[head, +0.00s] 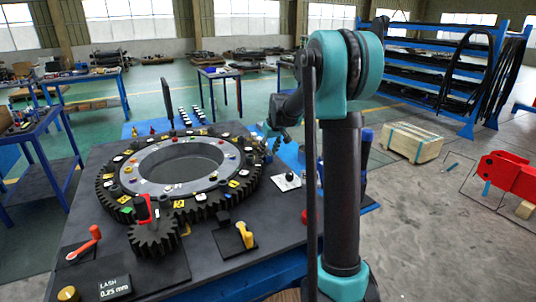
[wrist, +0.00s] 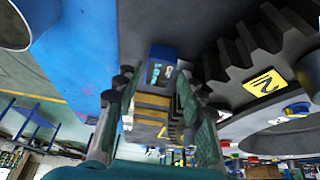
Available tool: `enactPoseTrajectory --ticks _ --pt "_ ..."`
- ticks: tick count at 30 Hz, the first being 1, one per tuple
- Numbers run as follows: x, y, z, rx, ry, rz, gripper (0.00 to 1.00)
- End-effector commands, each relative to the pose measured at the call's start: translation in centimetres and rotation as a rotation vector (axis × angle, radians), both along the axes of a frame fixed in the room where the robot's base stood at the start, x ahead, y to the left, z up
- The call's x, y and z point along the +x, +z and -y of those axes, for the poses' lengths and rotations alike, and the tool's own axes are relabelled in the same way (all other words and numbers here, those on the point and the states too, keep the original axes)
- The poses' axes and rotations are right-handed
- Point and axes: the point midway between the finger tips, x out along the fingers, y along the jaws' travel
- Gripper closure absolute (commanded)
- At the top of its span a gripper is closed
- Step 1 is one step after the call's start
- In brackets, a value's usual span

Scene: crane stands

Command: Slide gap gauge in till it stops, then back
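A large dark toothed ring gear (head: 112,203) lies flat on the dark table, with a small pinion (head: 152,238) meshing at its front edge. A yellow-handled piece (head: 245,235) stands on a dark block right of the pinion; I cannot tell whether it is the gap gauge. My gripper (head: 272,146) is at the ring's far right side. In the wrist view, my gripper (wrist: 155,82) has its fingers spread apart. A blue-topped block (wrist: 163,62) with yellow and black bands shows between and beyond them; contact is not visible. Ring teeth (wrist: 265,45) are close on the right.
A sign (head: 115,287) reads LASH 0.25 mm at the table's front left. A red lever (head: 84,243) stands behind it. A white card (head: 287,182) lies right of the ring. A wooden crate (head: 411,142) and blue racks (head: 440,75) stand on the floor to the right.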

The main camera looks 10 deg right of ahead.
Motion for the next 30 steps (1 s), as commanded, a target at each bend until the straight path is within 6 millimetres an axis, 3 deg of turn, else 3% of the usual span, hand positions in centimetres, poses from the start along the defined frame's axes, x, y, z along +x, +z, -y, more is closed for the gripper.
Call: enactPoseTrajectory --ticks 6,15,25,30 --pt "0.6 -1.6 -0.2 0.000 0.000 0.000 0.60" --pt "0.7 -1.8 -0.2 0.000 -0.001 0.000 0.60" --pt "0.7 -1.8 -0.2 0.000 -0.001 0.000 1.00" --pt "0.7 -1.8 -0.2 0.000 0.000 0.000 1.00"
